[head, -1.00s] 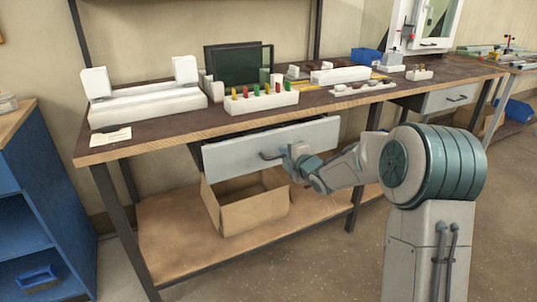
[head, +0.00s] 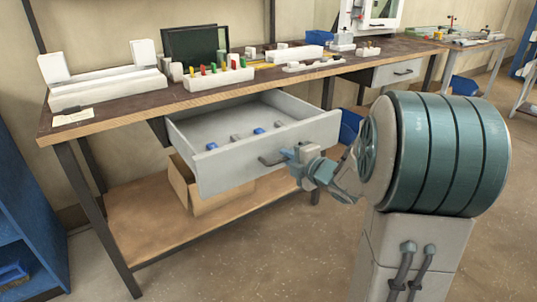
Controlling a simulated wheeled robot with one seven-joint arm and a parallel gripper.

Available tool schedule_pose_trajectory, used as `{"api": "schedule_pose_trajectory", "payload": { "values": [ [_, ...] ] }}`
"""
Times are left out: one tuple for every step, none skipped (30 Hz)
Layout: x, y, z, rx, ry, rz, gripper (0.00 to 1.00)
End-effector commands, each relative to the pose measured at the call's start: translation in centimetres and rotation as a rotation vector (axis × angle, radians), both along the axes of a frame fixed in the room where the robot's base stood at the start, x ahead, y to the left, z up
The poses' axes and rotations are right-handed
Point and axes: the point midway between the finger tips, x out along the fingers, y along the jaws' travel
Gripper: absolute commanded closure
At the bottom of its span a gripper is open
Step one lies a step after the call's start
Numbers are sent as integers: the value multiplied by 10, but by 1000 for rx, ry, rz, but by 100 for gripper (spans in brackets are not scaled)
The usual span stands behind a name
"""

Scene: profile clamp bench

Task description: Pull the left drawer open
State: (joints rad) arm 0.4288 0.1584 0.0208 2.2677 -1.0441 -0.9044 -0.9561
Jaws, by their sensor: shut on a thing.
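The left drawer (head: 265,158) is light grey and stands well out from under the workbench in the head view. Its inside shows, with several small blue and grey pieces lying on the bottom. Its dark bar handle (head: 272,160) is on the front panel. My gripper (head: 287,154) is at the right end of the handle and is shut on it. The fingertips are small in this view and partly hidden by the gripper body.
The workbench (head: 110,125) carries a white fixture (head: 105,90), a rack of coloured-handled tools (head: 218,77) and a dark panel. A cardboard box (head: 185,185) sits on the lower shelf below the drawer. A right drawer (head: 397,72) is closed. Blue shelving (head: 30,230) stands at the left.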

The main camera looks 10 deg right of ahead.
Motion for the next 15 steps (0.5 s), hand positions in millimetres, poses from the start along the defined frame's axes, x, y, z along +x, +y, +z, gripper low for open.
{"api": "schedule_pose_trajectory", "payload": {
  "values": [
    [-3, -4, 0, -1, 0, -4, 100],
    [-5, -5, 0, 0, -1, -5, 100],
    [-6, -7, 0, 0, -1, -6, 100],
    [-7, -8, 0, 0, -1, -7, 100],
    [-8, -8, 0, 0, -1, -7, 100],
    [-9, -9, 0, -1, 0, -8, 100],
    [-9, -10, 0, -1, 0, -8, 100],
    [-9, -10, 0, -1, 0, -8, 100],
    [-10, -10, 0, -1, 0, -8, 100],
    [-10, -10, 0, -1, 0, -8, 100],
    [-10, -10, 0, -1, 0, -8, 100],
    [-9, -10, 0, -1, 0, -8, 100],
    [-9, -10, 0, 0, -1, -8, 100],
    [-9, -10, 0, 0, -1, -8, 100],
    [-9, -10, 0, 0, -1, -8, 100]
  ]
}}
